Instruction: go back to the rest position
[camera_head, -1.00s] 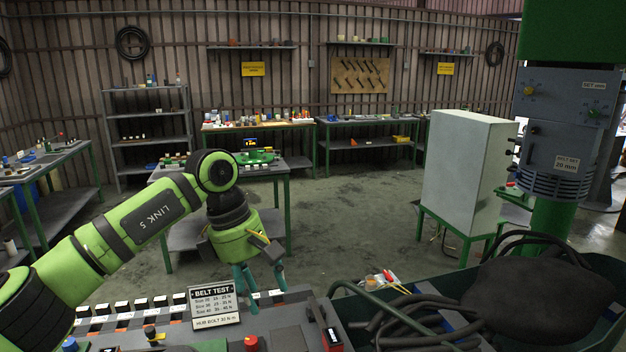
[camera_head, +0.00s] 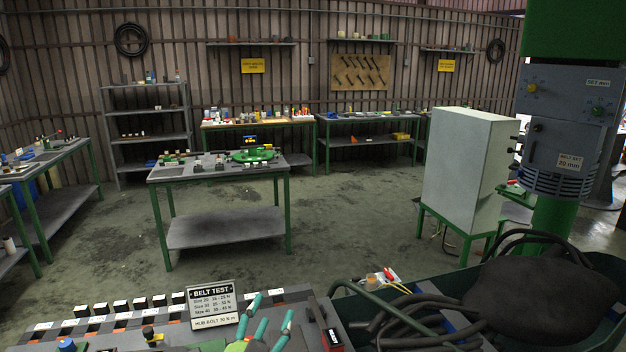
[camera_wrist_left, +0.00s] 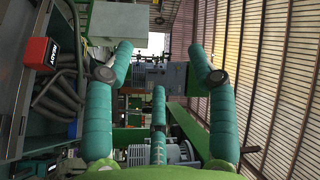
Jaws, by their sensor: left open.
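My left gripper (camera_head: 264,318) shows at the bottom edge of the head view, with its teal fingers pointing up and only a bit of its green body showing. In the left wrist view its three teal fingers (camera_wrist_left: 160,62) are spread wide with nothing between them, so it is open and empty. It is in front of the grey bench, close to the BELT TEST sign (camera_head: 212,305). The rest of the left arm is out of the head view. My right gripper is in neither view.
The near grey bench holds a row of black-and-white blocks (camera_head: 140,303) and a red-and-black block (camera_head: 332,341). A green bin (camera_head: 590,330) with a dark sack (camera_head: 540,295) and black hoses is at right. A grey cabinet (camera_head: 465,170) stands behind. The middle floor is clear.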

